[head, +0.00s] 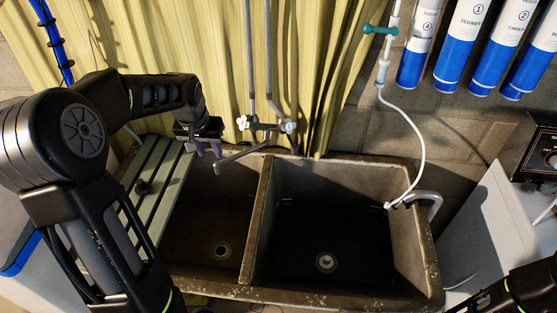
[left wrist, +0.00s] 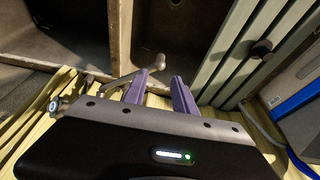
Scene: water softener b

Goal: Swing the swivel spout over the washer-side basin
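The grey swivel spout (head: 238,157) reaches left and forward from the wall faucet (head: 265,127), with its end over the left basin (head: 212,220). The washer-side basin (head: 325,215) is the right one, and no spout is over it. My left gripper (head: 206,149) is just left of the spout. In the left wrist view, its purple fingers (left wrist: 160,90) are apart with nothing gripped. The spout (left wrist: 125,80) runs behind one finger there, its rounded tip in the gap's line; I cannot tell whether they touch. My right arm shows at the lower right, its gripper out of view.
A green slatted board (head: 155,185) covers the left basin's left part. A white hose (head: 415,130) hangs into the right basin's right side. A white washer (head: 490,225) stands at right. Yellow curtains (head: 200,60) hang behind, and blue-white filter cartridges (head: 460,45) hang above.

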